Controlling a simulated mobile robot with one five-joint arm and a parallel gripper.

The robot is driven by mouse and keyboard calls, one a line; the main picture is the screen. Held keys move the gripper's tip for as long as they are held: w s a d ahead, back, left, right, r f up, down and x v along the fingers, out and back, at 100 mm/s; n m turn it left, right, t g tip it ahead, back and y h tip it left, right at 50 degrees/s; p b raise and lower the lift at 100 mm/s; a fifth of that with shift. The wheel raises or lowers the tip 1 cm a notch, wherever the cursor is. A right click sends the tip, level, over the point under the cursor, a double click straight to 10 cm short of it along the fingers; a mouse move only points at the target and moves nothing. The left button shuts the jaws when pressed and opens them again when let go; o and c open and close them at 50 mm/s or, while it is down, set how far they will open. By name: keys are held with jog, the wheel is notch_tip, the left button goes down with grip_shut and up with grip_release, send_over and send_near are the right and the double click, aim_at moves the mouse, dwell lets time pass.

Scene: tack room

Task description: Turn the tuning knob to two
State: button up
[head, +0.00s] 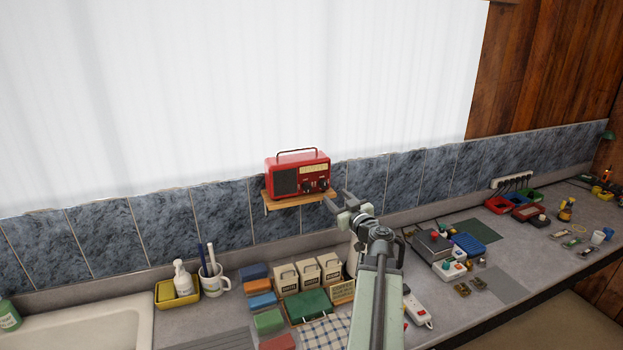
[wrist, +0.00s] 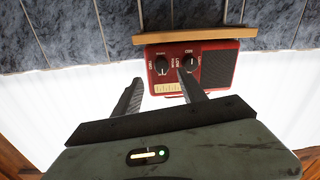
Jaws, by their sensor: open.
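A red radio (head: 297,174) with a carry handle stands on a small wooden shelf (head: 298,200) on the tiled wall. In the wrist view the radio (wrist: 217,68) appears upside down, with two dark knobs on its face. One knob (wrist: 161,65) lies between my finger lines; the other knob (wrist: 190,62) is beside the right fingertip. The small lettering does not let me tell surely which is the tuning knob, or its setting. My gripper (wrist: 159,76) is open and empty, pointing at the radio's front, with no clear contact. It also shows in the head view (head: 332,202).
The counter below is crowded: cream boxes (head: 309,272), a green case (head: 308,306), a mug (head: 214,284) and a yellow caddy (head: 166,293). A sink (head: 85,330) is at the left. A white curtain (head: 230,90) hangs behind the radio. Air around the shelf is free.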

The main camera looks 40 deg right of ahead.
aim_at(325, 187)
jog(key=x, duration=0.8)
jog(key=shift+a, duration=0.1)
jog(key=shift+c, duration=0.7)
grip_shut()
jog(key=shift+a, duration=0.25)
jog(key=shift+d, duration=0.2)
